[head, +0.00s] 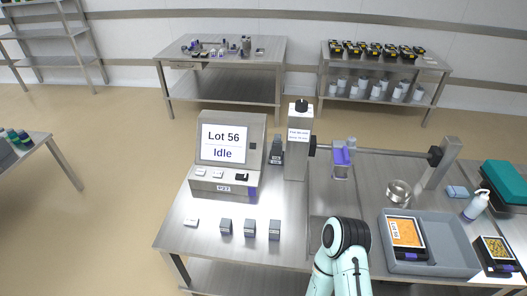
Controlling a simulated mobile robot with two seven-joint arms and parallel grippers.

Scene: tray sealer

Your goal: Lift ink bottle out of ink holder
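A narrow dark grey container (276,150) with a pale label stands on the steel table between the display console and the upright post. It could be the ink bottle in its holder, but it is too small to tell. Three small dark grey blocks with pale labels, the left one (226,226), the middle one (250,228) and the right one (274,230), stand in a row in front of the console. A white and black link of my arm shows at the bottom centre. Neither of my grippers is in view.
The console (229,147) reads "Lot 56 Idle". A steel post (298,150) carries a rail with a purple and clear part (341,158). A grey tray (450,236), a clear round container (398,193) and a pump bottle (475,205) are at the right. The table's front left is mostly clear.

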